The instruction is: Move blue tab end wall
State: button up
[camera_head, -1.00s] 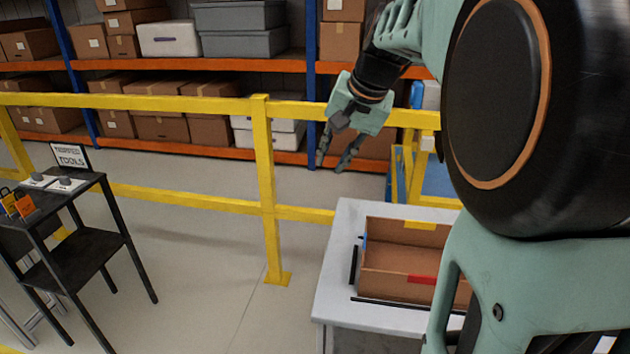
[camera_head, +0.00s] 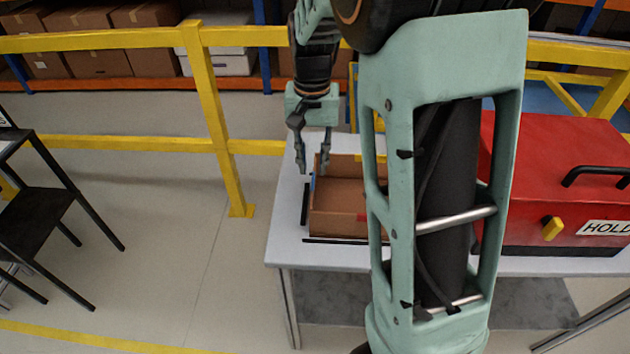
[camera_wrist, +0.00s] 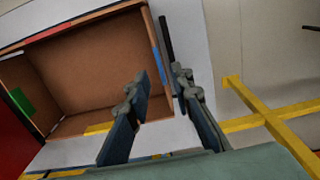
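A brown open box (camera_head: 338,222) stands on a pale table (camera_head: 284,228). Its left end wall in the head view carries a blue tab (camera_head: 313,183). In the wrist view this end wall is on the box's right, with the blue tab (camera_wrist: 156,54) on its rim. My gripper (camera_head: 313,170) points down over this end, fingers apart and empty. In the wrist view my gripper (camera_wrist: 160,74) has one finger over the box's inside and the other outside the wall, straddling it in the picture. Contact with the wall cannot be told.
A red tab (camera_head: 362,217) marks the near wall and a green tab (camera_wrist: 21,102) the opposite end. Dark strips lie beside the left end (camera_head: 305,204) and near side (camera_head: 336,241). A red case (camera_head: 550,190) stands at right. A yellow railing (camera_head: 212,110) runs behind.

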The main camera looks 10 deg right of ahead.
aim_at(313, 181)
notch_tip(313, 181, down, 7)
jog(key=shift+f+b, duration=0.1)
jog(key=shift+b, duration=0.25)
grip_shut()
dwell(0.3)
